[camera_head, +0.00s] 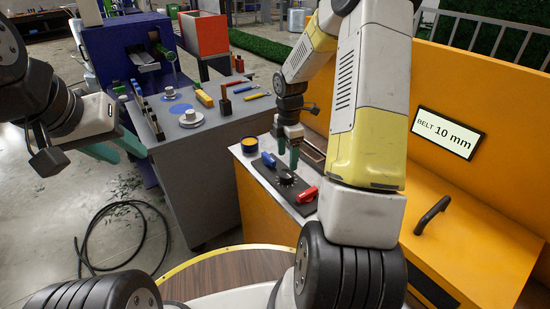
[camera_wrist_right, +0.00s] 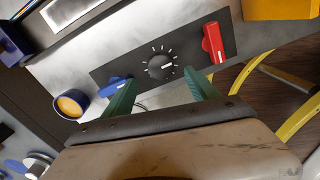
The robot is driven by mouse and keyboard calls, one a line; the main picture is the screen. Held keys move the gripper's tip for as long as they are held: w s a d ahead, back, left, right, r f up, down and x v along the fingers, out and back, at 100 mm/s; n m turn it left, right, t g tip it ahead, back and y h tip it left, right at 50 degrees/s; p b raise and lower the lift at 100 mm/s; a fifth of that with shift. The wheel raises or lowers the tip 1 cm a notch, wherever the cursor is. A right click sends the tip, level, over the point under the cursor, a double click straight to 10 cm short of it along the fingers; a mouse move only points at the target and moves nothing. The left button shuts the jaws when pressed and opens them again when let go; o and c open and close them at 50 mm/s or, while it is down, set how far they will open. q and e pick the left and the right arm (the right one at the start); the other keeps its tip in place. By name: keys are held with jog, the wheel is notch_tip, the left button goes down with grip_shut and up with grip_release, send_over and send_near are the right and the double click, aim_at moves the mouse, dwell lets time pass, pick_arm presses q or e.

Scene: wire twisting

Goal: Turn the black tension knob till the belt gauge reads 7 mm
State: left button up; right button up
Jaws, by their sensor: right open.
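The black tension knob (camera_head: 287,177) sits on a dark panel with a dial of white marks; it also shows in the right wrist view (camera_wrist_right: 160,67), its white pointer line to the right. The belt gauge (camera_head: 447,133) reads "BELT 10 mm". My right gripper (camera_head: 288,157) is open above the panel, by the knob. In the right wrist view its green fingers (camera_wrist_right: 160,80) stand apart, with the knob between and just beyond their tips; I see no contact. My left gripper (camera_head: 122,149) is open and empty at the left, far from the knob.
A blue lever (camera_head: 268,160) and a red lever (camera_head: 307,194) flank the knob on the panel. A yellow-topped round container (camera_head: 249,145) stands near the blue lever. A grey bench (camera_head: 205,150) with tools lies left. The orange machine has a black handle (camera_head: 432,215).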

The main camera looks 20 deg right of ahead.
aim_at(287, 174)
notch_tip(287, 174, down, 7)
jog(key=shift+f, duration=0.1)
dwell(0.3)
jog(key=shift+c, duration=0.2)
jog(key=c, duration=1.3)
